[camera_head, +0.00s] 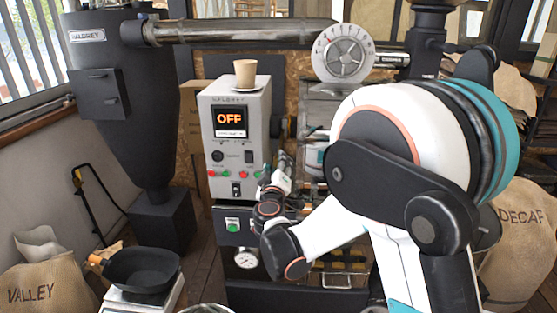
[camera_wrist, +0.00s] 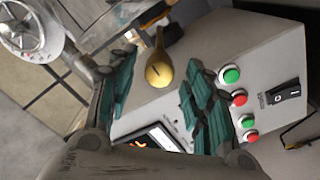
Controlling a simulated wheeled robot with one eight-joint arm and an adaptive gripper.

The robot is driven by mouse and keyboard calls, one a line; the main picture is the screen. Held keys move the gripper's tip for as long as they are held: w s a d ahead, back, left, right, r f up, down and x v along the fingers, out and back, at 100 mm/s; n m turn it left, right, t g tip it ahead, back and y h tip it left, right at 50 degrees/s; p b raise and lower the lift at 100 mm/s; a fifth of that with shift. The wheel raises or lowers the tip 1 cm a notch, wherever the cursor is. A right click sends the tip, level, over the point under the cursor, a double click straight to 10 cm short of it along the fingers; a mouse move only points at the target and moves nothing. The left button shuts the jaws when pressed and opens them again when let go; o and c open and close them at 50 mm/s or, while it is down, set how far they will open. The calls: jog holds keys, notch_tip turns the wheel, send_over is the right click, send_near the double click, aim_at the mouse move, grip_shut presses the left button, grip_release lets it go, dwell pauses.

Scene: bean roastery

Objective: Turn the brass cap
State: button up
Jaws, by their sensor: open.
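A brass cap (camera_wrist: 159,74), round and gold with a dark slot, shows in the wrist view beside a grey box. A narrow brass neck rises behind it. My gripper (camera_wrist: 163,66) is open, with one green-padded finger on each side of the cap in the picture. Gaps show between the cap and both fingers; I cannot tell the depth between them. In the head view my gripper (camera_head: 284,168) is small and partly hidden by my arm, at the right side of the grey control box (camera_head: 207,147). I cannot make out the cap there.
The control box has an OFF display (camera_head: 230,120), several buttons, and a paper cup (camera_head: 245,73) on top. Green and red buttons (camera_wrist: 240,98) lie close to the right finger in the wrist view. A round spoked dial (camera_head: 343,54) stands above. A black pan (camera_head: 143,270) sits at lower left.

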jog(key=s, duration=0.5)
jog(key=shift+s, duration=0.15)
